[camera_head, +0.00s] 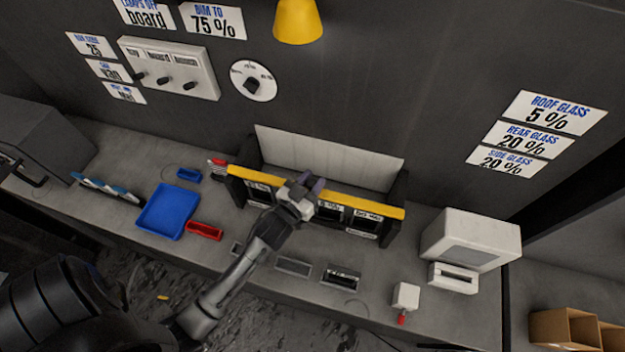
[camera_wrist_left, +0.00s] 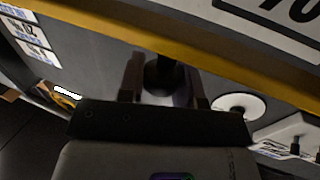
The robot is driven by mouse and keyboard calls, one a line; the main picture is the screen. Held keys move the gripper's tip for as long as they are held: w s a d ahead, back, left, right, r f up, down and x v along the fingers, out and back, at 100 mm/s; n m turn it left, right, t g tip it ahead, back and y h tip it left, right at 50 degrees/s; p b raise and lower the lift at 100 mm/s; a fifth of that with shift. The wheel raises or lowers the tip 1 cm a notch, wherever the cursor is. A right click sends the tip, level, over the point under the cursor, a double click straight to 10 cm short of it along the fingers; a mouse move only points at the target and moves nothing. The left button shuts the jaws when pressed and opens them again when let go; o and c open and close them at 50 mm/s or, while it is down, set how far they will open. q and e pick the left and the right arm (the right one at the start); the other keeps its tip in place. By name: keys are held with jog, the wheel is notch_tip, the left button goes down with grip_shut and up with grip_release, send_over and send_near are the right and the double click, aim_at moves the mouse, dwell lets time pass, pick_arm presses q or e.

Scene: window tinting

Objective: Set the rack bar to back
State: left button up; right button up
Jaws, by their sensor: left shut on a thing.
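The yellow rack bar (camera_head: 376,205) runs along the front top of a dark rack on the bench, with white labels hanging below it. It also crosses the top of the left wrist view (camera_wrist_left: 100,22). My left gripper (camera_head: 309,186) is at the middle of the bar. In the left wrist view my left gripper (camera_wrist_left: 163,82) is shut on a dark knob (camera_wrist_left: 160,72) beside the bar, which seems to be the bar's handle; its join to the bar is unclear. The right gripper is not in view.
A pale board (camera_head: 325,155) stands behind the bar. A blue tray (camera_head: 168,211) and a red tray (camera_head: 205,231) lie left. A white machine (camera_head: 468,240) stands right. The wall holds a dial (camera_head: 253,81) and a switch panel (camera_head: 170,68). A yellow lamp (camera_head: 298,22) hangs above.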

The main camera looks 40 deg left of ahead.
pick_arm(q)
jog(key=shift+w+a, duration=0.35)
jog(key=shift+w, duration=0.35)
jog(key=shift+w+a, duration=0.3)
jog(key=shift+w, duration=0.35)
jog(key=shift+w+a, duration=0.35)
jog(key=shift+w, duration=0.35)
grip_shut()
jog(key=o, duration=1.1)
grip_release()
jog(key=s, duration=0.4)
jog(key=s+d+b, duration=0.1)
jog(key=s, duration=0.4)
jog(key=s+d, duration=0.1)
jog(key=s, duration=0.3)
jog(key=shift+s, duration=0.4)
